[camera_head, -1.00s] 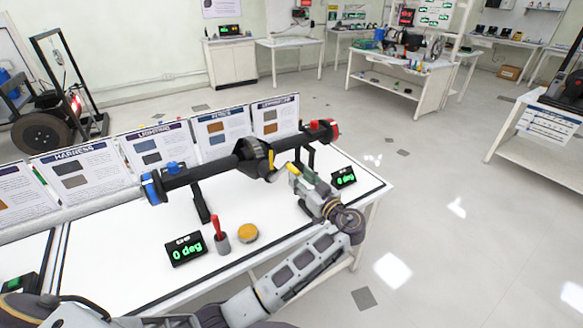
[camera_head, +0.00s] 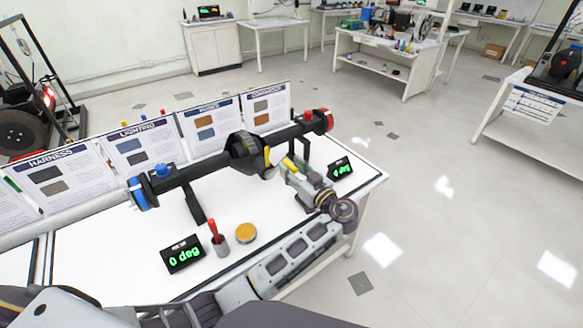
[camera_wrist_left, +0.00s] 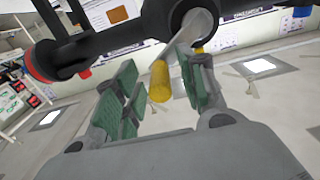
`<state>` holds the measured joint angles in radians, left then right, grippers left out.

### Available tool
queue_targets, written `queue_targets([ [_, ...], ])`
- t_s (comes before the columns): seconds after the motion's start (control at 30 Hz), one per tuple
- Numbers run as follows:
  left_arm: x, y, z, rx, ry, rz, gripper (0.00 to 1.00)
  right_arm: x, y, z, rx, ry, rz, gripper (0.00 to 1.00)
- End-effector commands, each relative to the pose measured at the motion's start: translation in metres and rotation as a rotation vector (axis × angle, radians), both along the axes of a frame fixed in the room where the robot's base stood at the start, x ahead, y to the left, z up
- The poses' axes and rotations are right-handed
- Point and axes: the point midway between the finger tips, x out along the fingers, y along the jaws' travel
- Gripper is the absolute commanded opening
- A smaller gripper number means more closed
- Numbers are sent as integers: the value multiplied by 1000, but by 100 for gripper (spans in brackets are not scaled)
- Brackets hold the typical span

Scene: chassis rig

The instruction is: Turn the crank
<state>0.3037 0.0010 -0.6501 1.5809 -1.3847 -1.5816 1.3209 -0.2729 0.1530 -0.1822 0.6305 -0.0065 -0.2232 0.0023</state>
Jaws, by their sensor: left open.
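The crank is a grey arm (camera_wrist_left: 196,30) with a yellow handle (camera_wrist_left: 159,82), hanging from the dark round housing of a black axle (camera_head: 215,165) on the white bench. The handle also shows in the head view (camera_head: 290,164), at the housing's right side. My left gripper (camera_head: 293,172) is at the handle, on the near side of the axle. In the left wrist view the green-padded fingers (camera_wrist_left: 160,88) stand apart, with the handle between them and visible space on both sides. My right gripper is not in view.
The axle has a blue left end (camera_head: 142,193) and a red right end (camera_head: 323,120). Two displays, left (camera_head: 183,254) and right (camera_head: 340,168), read 0 deg. A red-handled tool in a cup (camera_head: 217,238) and an orange disc (camera_head: 245,233) stand in front. Panels (camera_head: 210,125) line the back.

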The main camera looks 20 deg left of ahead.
Motion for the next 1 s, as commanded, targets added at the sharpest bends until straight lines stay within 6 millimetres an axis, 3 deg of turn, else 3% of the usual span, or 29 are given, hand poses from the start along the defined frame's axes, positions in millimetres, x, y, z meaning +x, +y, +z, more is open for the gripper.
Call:
queue_targets([
  [0.17,0,0,0,0,0,0,38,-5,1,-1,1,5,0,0],
  [0.47,0,0,0,0,0,0,0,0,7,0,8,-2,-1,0],
  [1.0,1,1,-1,-4,-3,1,0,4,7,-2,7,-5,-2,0],
])
